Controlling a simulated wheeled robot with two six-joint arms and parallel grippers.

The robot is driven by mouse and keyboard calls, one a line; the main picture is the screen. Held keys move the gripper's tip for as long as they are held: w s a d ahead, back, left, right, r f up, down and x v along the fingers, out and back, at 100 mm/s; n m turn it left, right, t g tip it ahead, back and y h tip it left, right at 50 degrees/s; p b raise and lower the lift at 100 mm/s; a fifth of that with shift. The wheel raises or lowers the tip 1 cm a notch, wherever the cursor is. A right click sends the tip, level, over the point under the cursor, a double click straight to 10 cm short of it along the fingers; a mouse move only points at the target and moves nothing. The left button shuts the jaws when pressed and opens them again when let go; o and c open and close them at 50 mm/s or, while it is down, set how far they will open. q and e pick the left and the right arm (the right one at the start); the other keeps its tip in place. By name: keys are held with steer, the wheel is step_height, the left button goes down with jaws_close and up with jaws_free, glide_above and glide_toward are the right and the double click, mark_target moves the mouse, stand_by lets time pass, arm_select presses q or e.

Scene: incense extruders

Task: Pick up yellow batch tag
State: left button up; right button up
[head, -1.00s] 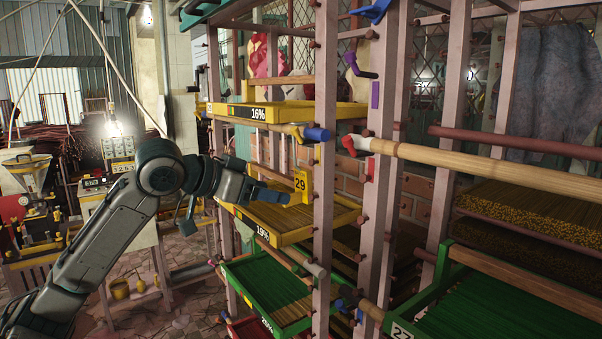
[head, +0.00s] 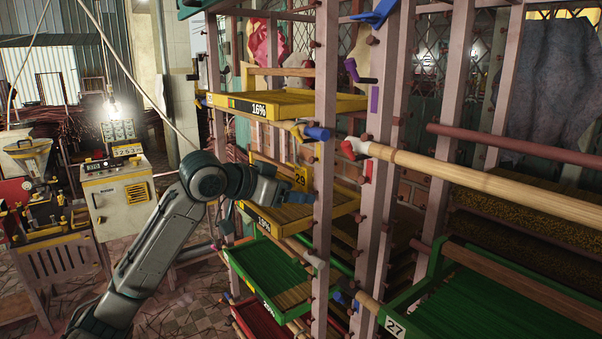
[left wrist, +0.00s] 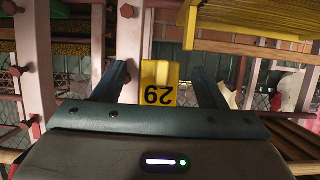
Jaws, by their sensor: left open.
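The yellow batch tag (head: 300,177) carries the number 29 and is at the front of the rack, near an upright post by the middle yellow tray. In the head view its lower part is hidden behind my left gripper (head: 296,193). In the left wrist view the tag (left wrist: 158,76) shows upside down between the two spread dark fingers of the left gripper (left wrist: 162,78). The fingers are open, with gaps on both sides of the tag. My right gripper is not in view.
The middle yellow tray (head: 284,231) sits just below the gripper, and a yellow tray marked 16% (head: 300,103) is above. Green trays (head: 268,272) are lower down. Rack posts (head: 325,150) with pegs stand close on the right.

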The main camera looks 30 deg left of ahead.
arm_select(q)
steer(key=shift+c, duration=1.3)
steer(key=c, duration=0.8)
steer(key=shift+r, duration=0.15)
